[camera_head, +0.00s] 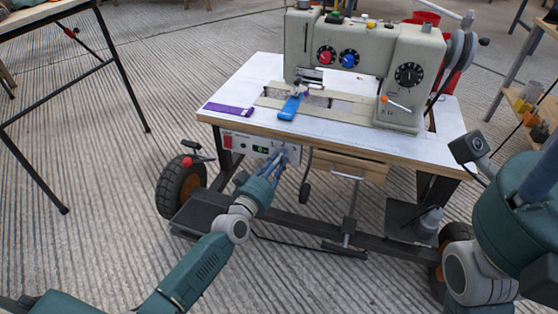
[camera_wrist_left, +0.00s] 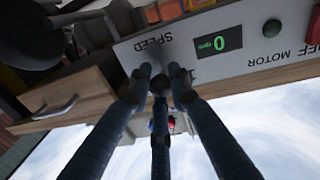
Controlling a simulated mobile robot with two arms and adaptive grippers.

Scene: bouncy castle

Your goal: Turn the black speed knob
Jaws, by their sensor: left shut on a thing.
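The control panel (camera_head: 250,146) is on the front of the sewing machine table. The left wrist view shows it upside down, with the label SPEED (camera_wrist_left: 152,43) and a green display (camera_wrist_left: 218,42) reading 0. My left gripper (camera_head: 284,156) is at the panel's right end. In the left wrist view its dark blue fingers (camera_wrist_left: 160,82) are closed around the black speed knob (camera_wrist_left: 160,85), below the SPEED label. The fingers hide most of the knob. My right arm is at the right edge of the head view, and its fingers do not show.
The white tabletop (camera_head: 240,95) carries a grey sewing machine (camera_head: 350,50), a blue piece (camera_head: 291,106) and purple fabric (camera_head: 229,109). A red switch (camera_head: 227,141) is at the panel's left end. A wooden drawer (camera_head: 348,165) is to its right. Wheels (camera_head: 180,185) stand below.

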